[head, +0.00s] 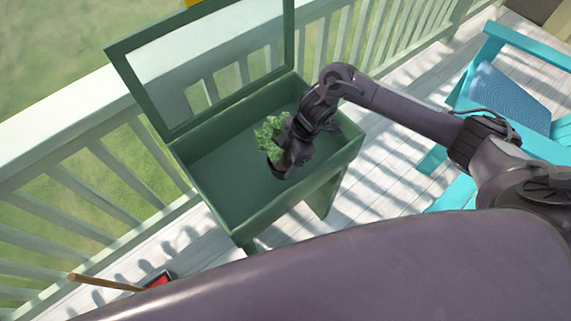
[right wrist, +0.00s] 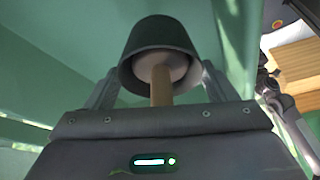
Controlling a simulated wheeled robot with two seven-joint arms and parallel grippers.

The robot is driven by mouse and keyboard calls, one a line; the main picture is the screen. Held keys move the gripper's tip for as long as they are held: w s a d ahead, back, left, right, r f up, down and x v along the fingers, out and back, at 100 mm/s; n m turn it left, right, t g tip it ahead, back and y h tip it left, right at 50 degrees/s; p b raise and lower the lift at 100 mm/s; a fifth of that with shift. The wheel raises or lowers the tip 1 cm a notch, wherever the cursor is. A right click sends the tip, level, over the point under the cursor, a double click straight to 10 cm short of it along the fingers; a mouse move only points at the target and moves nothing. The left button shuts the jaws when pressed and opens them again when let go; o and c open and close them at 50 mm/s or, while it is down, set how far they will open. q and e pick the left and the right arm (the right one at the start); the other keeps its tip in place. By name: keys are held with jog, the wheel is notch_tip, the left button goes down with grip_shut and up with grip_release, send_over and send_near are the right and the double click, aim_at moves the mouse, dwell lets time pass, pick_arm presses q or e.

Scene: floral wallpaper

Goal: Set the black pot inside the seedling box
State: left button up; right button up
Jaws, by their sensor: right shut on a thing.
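The seedling box (head: 222,192) is a green wooden box on legs, with its framed clear lid (head: 201,65) standing open at the back. My right gripper (head: 285,158) reaches into the box from the right. It is shut on the black pot (right wrist: 160,42), which sits between the two fingers in the right wrist view. A leafy green seedling (head: 270,134) rises beside the gripper in the head view, where the gripper hides most of the pot. The pot is within the box walls; I cannot tell if it touches the box floor. My left gripper is not in view.
A pale railing (head: 60,130) runs behind the box. A turquoise chair (head: 510,95) stands at the right. A wooden-handled tool with a red part (head: 157,281) lies at the lower left. The left part of the box floor is bare.

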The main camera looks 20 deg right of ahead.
jog(key=shift+f, duration=2.6)
jog(key=shift+f, duration=0.15)
jog(key=o, duration=0.8)
jog(key=shift+c, duration=0.2)
jog(key=v, duration=1.2)
